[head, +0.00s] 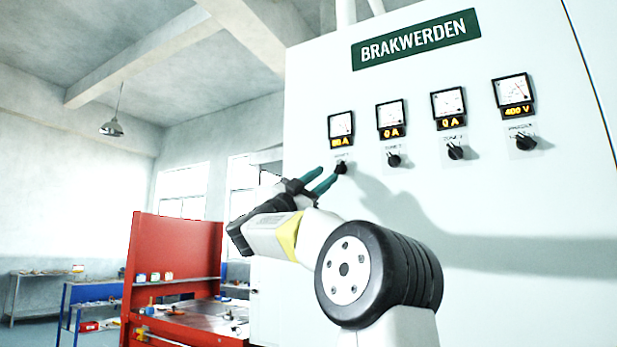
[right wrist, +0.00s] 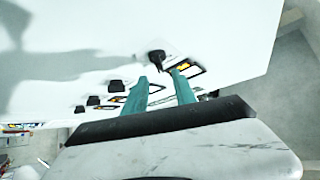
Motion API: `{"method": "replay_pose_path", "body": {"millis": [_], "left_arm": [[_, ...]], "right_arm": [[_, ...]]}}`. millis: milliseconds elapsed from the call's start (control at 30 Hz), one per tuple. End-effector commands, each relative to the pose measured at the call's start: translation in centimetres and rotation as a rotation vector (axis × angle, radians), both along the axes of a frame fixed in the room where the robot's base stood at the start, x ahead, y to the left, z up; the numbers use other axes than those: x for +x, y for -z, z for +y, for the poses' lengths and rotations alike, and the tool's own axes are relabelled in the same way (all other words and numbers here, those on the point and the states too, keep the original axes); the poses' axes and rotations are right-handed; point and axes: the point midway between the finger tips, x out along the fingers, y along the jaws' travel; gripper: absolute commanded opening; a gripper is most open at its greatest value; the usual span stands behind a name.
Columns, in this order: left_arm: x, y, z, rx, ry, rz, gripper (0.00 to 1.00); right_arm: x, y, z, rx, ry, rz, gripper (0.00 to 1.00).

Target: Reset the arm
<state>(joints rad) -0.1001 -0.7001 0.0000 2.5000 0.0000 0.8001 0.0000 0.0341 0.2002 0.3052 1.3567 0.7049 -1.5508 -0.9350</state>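My right gripper (head: 326,178) is raised in front of the white control cabinet (head: 400,240), close to the leftmost black knob (head: 341,168). In the right wrist view its two teal fingers (right wrist: 160,84) are apart with nothing between them. A black knob (right wrist: 156,57) stands just beyond the fingertips there. Whether a fingertip touches the knob I cannot tell. My right arm reaches up from the bottom of the head view. My left gripper is in neither view.
More knobs (head: 455,152) sit in a row to the right, under lit meters (head: 448,108). A green BRAKWERDEN sign (head: 416,40) is above. A red workbench (head: 170,262) stands at lower left. Open room lies left of the cabinet.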

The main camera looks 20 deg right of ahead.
Motion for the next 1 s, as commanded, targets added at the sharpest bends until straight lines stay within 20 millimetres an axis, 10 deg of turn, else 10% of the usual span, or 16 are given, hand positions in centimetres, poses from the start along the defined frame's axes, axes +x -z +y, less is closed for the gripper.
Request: {"method": "replay_pose_path", "body": {"millis": [800,1000], "left_arm": [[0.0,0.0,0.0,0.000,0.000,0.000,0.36],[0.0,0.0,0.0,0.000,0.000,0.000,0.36]], "right_arm": [[-0.2,0.9,1.8,-0.014,-0.024,0.007,0.33],[1.8,-0.5,5.9,-0.160,-0.306,0.115,0.33]]}}
